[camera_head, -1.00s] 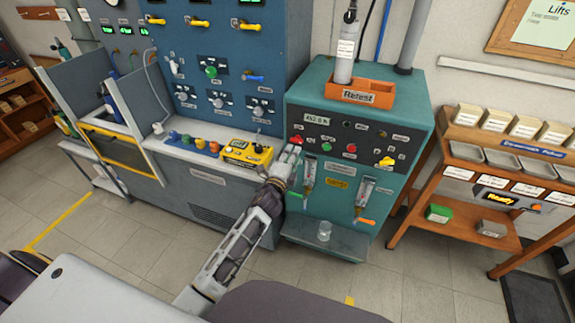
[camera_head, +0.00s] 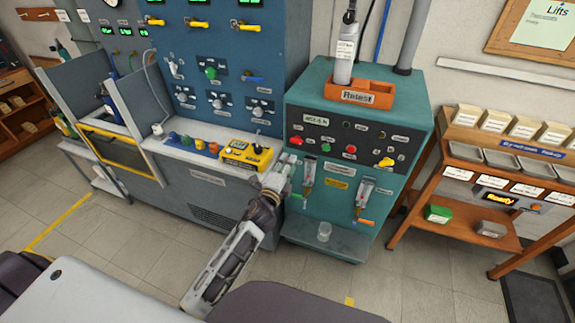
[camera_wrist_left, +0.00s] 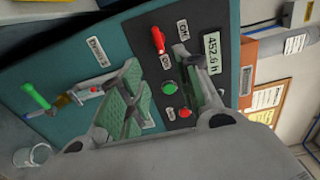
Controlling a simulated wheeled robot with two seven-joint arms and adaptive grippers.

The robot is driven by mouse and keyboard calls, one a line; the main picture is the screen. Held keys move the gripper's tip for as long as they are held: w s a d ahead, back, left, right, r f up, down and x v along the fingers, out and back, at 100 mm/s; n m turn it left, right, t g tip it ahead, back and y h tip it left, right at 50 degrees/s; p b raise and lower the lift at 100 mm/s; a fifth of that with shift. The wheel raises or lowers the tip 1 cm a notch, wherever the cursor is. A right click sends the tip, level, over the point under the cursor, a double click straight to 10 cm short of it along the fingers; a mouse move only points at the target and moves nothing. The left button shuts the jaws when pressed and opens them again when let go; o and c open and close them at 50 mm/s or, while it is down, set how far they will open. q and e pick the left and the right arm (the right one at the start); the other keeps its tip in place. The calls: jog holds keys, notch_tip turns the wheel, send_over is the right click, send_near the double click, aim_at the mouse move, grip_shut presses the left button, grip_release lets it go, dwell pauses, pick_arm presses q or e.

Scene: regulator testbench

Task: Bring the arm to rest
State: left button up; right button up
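My left gripper (camera_head: 283,164) is in front of the upper left part of the teal test bench (camera_head: 318,88), near the red knob (camera_head: 297,140). In the left wrist view its two fingers (camera_wrist_left: 157,60) are spread, with only panel visible between them. The red knob (camera_wrist_left: 158,40) shows just beyond the fingertips, apart from them as far as I can tell. A green button (camera_wrist_left: 168,87) and a red button (camera_wrist_left: 184,112) also show there. My left forearm reaches up from the bottom of the head view. My right gripper is not in view.
A yellow control box (camera_head: 246,156) stands on the grey bench left of the gripper. The green valve handle (camera_wrist_left: 36,96) projects from the teal panel. A glass (camera_head: 324,231) stands on the lower shelf. Open floor lies between.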

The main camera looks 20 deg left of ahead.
pick_arm(q)
jog(key=shift+n, duration=0.3)
jog(key=s+a+f+n+g, duration=0.1)
jog(key=s+f+n+g, duration=0.25)
jog(key=f, duration=1.05)
jog(key=s+a+f+n+g, duration=0.15)
jog(key=s+f+n, duration=0.35)
jog(key=f, duration=0.8)
jog(key=s+f+n+g, duration=0.4)
jog(key=s+f, duration=0.1)
jog(key=f, duration=0.9)
jog(key=s+a+f+n+g, duration=0.2)
jog(key=s+a+f+g, duration=0.15)
jog(key=s+f, duration=1.2)
jog(key=s+a+f+g, duration=0.1)
jog(key=s+f+g, duration=0.1)
jog(key=s, duration=1)
jog(key=s+a+f+g+y, duration=0.1)
jog(key=s+f, duration=0.3)
jog(key=s, duration=0.8)
jog(key=shift+s+a+n+g, duration=0.2)
jog(key=shift+a+n+g, duration=0.25)
jog(key=shift+a+g, duration=0.2)
